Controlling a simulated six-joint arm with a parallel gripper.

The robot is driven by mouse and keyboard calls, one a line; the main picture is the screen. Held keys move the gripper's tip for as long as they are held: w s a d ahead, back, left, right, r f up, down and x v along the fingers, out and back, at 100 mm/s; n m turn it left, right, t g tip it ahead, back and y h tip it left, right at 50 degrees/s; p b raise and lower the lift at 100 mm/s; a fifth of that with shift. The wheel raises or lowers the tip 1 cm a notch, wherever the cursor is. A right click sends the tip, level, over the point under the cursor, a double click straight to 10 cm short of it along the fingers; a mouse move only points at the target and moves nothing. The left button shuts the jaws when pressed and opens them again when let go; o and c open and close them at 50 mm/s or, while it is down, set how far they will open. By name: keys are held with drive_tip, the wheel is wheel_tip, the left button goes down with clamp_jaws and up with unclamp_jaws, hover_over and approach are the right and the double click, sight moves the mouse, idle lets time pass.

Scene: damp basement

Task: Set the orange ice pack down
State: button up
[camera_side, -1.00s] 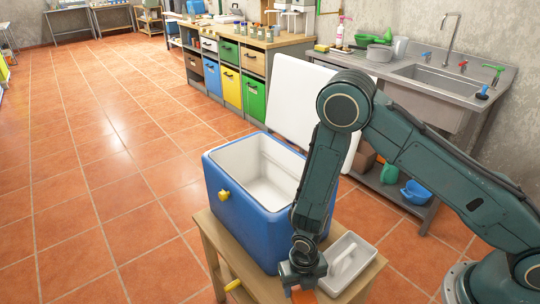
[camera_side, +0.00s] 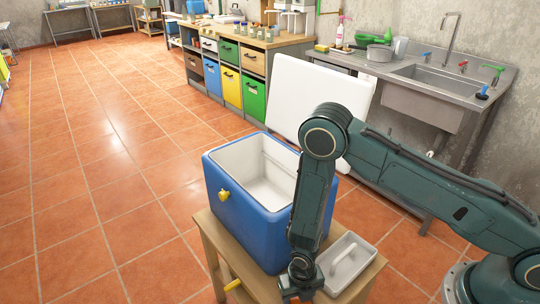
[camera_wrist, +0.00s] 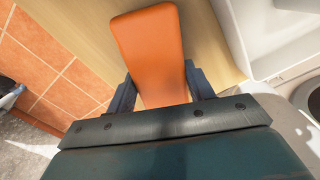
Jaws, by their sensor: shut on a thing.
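My gripper (camera_side: 299,287) is low at the near edge of the wooden table, in front of the blue cooler. In the wrist view its two dark fingers (camera_wrist: 160,90) are on either side of the orange ice pack (camera_wrist: 151,45), shut on it. The pack is a flat, rounded orange slab over the pale wooden tabletop (camera_wrist: 215,45). I cannot tell whether it touches the wood.
The open blue cooler (camera_side: 238,222) with a white, empty-looking inside fills much of the table. A white handled tray (camera_side: 346,262) lies right of my gripper. A white panel (camera_side: 300,100) leans behind, near the sink bench (camera_side: 425,85). Bare tabletop around my gripper is narrow.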

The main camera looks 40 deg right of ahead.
drive_tip(key=shift+f, duration=0.15)
drive_tip(key=o, duration=1.1)
drive_tip(key=shift+r, duration=6.15)
